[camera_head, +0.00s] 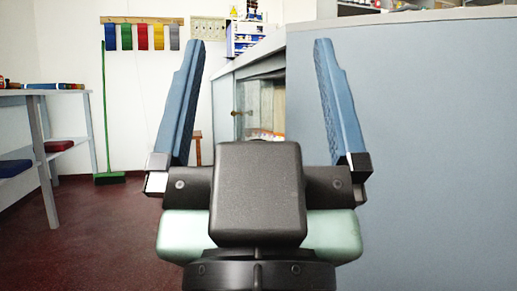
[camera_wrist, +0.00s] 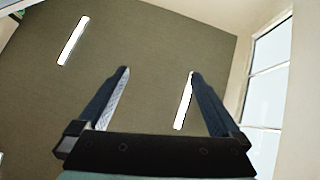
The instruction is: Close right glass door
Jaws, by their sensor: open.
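My gripper (camera_head: 258,45) is open and empty, its two blue fingers pointing up and spread wide in the head view. Its fingers also show in the wrist view (camera_wrist: 159,72), against the ceiling. Beyond and between the fingers, the grey counter has a glazed front (camera_head: 260,108) with a small brass-coloured knob or handle (camera_head: 236,113). I cannot tell whether this glass is the right door, or whether it is open or shut. My gripper is apart from it, and my right finger and gripper body hide part of the counter front.
A large blue-grey counter side (camera_head: 430,150) fills the right. A green broom (camera_head: 106,120) leans on the back wall. Dark red floor (camera_head: 100,230) is free between table and counter.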

